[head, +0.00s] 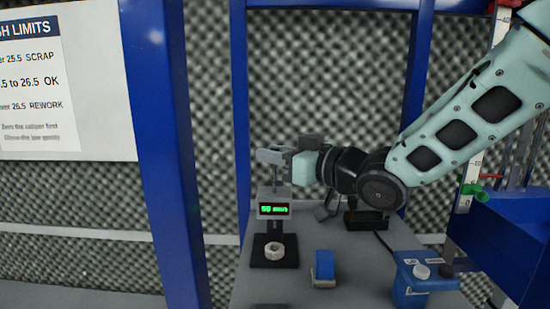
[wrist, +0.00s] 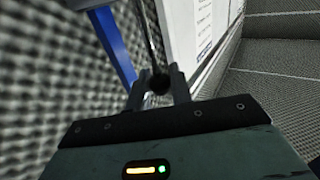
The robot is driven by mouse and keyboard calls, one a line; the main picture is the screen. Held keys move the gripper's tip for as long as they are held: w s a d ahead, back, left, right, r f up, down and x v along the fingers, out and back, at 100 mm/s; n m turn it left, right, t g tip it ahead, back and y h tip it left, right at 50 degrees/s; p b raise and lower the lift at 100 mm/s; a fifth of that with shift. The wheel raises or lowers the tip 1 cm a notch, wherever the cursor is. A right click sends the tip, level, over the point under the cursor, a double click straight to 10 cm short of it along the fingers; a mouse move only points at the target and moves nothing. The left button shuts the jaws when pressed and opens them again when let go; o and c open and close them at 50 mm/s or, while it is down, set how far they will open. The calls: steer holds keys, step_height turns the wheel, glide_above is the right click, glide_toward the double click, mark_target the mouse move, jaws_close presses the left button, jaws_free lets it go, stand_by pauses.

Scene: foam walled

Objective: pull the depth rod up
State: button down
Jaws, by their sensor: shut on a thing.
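The gauge stands on the bench with a green-lit display (head: 273,209) on a grey housing, above a black base (head: 262,262). A pale ring-shaped nut (head: 275,252) sits on that base. My gripper (head: 272,157) is at the top of the gauge, reaching in from the right. In the wrist view my gripper (wrist: 160,86) is shut on a dark round knob (wrist: 159,82). A thin metal rod (wrist: 149,35) runs away from the knob. I take this to be the depth rod; in the head view my fingers hide its top.
A blue block (head: 324,266) and a blue box with white caps (head: 420,280) stand on the grey bench (head: 255,290), right of the gauge. Blue posts (head: 165,150) frame the station. A sign (head: 35,90) hangs at left. A red-and-white scale (head: 470,180) stands at right.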

steer(key=c, duration=1.2)
jaws_free()
steer(key=shift+c, duration=0.2)
steer(key=b+v, duration=0.5)
steer(key=v, duration=1.2)
steer(key=shift+d, duration=0.2)
steer(key=shift+s+f, duration=0.1)
steer(key=shift+s, duration=0.1)
